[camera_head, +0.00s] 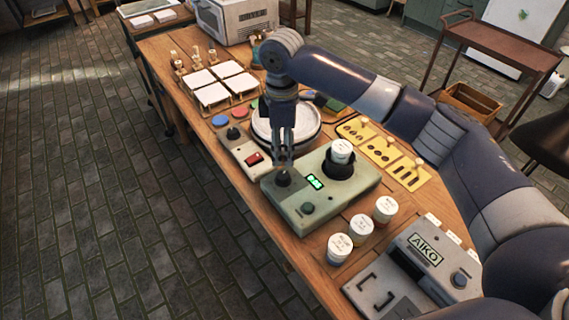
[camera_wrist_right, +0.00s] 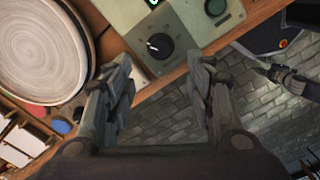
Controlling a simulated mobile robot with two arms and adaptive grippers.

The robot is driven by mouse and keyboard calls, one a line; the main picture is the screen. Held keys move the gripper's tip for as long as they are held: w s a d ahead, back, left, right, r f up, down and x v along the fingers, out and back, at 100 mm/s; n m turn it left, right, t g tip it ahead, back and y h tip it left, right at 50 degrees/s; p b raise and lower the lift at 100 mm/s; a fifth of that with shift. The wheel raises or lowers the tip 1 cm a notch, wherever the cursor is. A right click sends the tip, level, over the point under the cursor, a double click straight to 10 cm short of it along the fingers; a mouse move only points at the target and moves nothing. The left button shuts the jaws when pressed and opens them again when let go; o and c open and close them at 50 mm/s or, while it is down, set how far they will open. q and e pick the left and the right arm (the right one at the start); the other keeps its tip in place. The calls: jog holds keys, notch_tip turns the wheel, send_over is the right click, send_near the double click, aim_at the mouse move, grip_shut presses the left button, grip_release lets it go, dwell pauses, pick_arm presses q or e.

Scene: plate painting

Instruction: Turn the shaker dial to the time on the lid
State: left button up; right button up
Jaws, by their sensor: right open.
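The shaker is a grey-green box (camera_head: 326,203) on the table with a lit green display (camera_head: 314,182), whose digits are too small to read surely. Its black dial (camera_head: 284,180) also shows in the right wrist view (camera_wrist_right: 158,46), with a light pointer mark. A white-lidded jar (camera_head: 341,152) stands in the shaker's black holder (camera_head: 338,168); the lid's print is unreadable. My right gripper (camera_head: 284,161) points down just above the dial. In the wrist view its fingers (camera_wrist_right: 158,88) are apart with nothing between them. A dark jointed part (camera_wrist_right: 285,76) at the right, apparently my left gripper, is unclear.
A white turntable (camera_head: 287,127) and a box with a red switch (camera_head: 254,158) stand beside the shaker. Several lidded jars (camera_head: 361,225), a grey AIKO device (camera_head: 420,265) and yellow stencils (camera_head: 383,151) are close by. The table edge borders open floor.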

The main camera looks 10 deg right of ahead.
send_over(283, 175)
notch_tip(283, 175, down, 5)
jog(key=shift+s, duration=0.15)
notch_tip(283, 175, down, 3)
jog(key=shift+r+p, duration=0.1)
jog(key=shift+p, duration=0.2)
jog(key=shift+f, duration=0.95)
pick_arm(q)
jog(key=shift+s+a+r, duration=0.1)
jog(key=shift+s+r, duration=0.1)
jog(key=shift+s, duration=0.4)
jog(key=shift+s+a+r, duration=0.1)
jog(key=shift+s+r, duration=0.05)
jog(key=shift+s, duration=0.45)
pick_arm(e)
jog(key=c, duration=1.1)
